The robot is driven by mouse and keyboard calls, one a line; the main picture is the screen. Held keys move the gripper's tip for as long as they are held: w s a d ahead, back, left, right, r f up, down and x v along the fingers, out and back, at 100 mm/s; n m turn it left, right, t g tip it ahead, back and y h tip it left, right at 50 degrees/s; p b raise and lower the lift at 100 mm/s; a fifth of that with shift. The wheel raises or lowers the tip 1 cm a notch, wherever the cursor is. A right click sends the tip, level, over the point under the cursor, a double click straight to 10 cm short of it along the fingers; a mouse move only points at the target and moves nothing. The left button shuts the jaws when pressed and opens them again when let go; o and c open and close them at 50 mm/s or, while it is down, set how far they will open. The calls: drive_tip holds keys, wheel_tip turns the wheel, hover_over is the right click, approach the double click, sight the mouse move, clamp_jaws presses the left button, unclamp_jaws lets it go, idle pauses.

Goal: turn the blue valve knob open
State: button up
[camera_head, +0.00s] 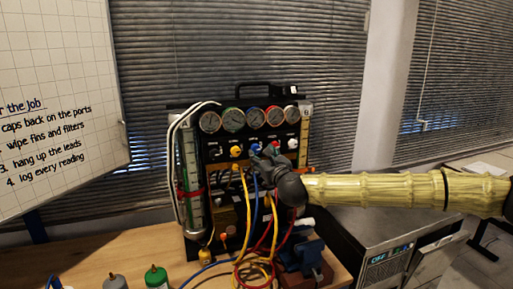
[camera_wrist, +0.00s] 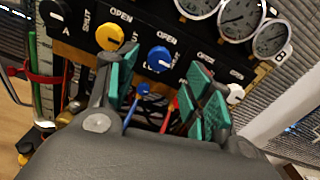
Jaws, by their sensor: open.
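The blue valve knob (camera_wrist: 159,58) is on the dark panel of the gauge rig, with an OPEN label above it. In the head view only a bit of blue (camera_head: 255,148) shows beside my gripper (camera_head: 268,158). In the wrist view my gripper (camera_wrist: 164,80) is open, with green-padded fingers to the left and right of the knob. The knob appears in the gap, a little beyond the fingertips; I cannot tell whether they touch it. The marker on the knob is too small to read.
A yellow knob (camera_wrist: 110,37) sits close left of the blue one, and a white knob (camera_wrist: 235,93) to the right. Gauges (camera_head: 233,120) line the top of the rig. Blue, red and yellow hoses (camera_head: 246,210) hang below. Bottles (camera_head: 156,277) stand on the bench.

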sight(257, 149)
drive_tip(key=shift+p+x, duration=1)
drive_tip(key=shift+x, duration=2)
drive_tip(key=c, duration=1)
